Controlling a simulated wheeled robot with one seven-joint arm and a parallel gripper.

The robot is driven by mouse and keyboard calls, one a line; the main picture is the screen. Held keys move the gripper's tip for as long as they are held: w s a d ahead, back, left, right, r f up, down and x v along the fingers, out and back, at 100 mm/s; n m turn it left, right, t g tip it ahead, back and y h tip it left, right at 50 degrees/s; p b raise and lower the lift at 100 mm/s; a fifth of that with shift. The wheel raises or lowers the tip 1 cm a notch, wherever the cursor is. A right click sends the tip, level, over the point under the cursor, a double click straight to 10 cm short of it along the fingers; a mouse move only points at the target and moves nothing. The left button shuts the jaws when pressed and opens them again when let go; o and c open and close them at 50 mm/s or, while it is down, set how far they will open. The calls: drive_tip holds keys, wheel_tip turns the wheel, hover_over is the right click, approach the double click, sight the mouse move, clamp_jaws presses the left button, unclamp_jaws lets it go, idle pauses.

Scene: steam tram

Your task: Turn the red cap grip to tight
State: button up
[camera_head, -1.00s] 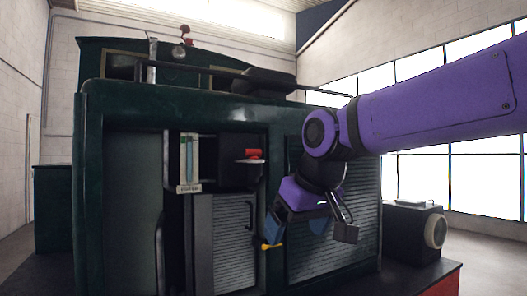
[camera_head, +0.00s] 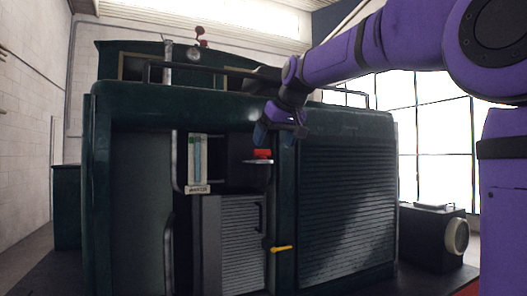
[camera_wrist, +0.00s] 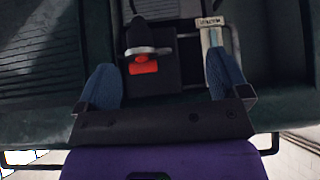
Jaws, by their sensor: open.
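The red cap grip (camera_head: 262,153) sits on a grey round part in a dark recess of the green tram body, right of the gauge. It also shows in the wrist view (camera_wrist: 143,66), left of the middle between the fingers, with the scene upside down. My gripper (camera_head: 272,133) is just above the red cap grip in the head view. Its blue fingers are spread wide and empty in the wrist view (camera_wrist: 163,75). I see no contact with the cap; the exact gap in depth is unclear.
The white gauge (camera_head: 197,163) stands left of the recess. A yellow-handled lever (camera_head: 281,249) sticks out below, beside a slatted panel (camera_head: 232,240). A larger slatted panel (camera_head: 346,205) fills the right. A dark rail (camera_head: 215,68) runs along the top.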

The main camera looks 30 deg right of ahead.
drive_tip(key=t, duration=0.1)
approach(262, 153)
drive_tip(key=x, duration=0.6)
drive_tip(key=w+r+x, duration=0.1)
drive_tip(key=x, duration=0.2)
drive_tip(key=shift+w+d+f, duration=0.2)
drive_tip(key=shift+d+f, duration=0.05)
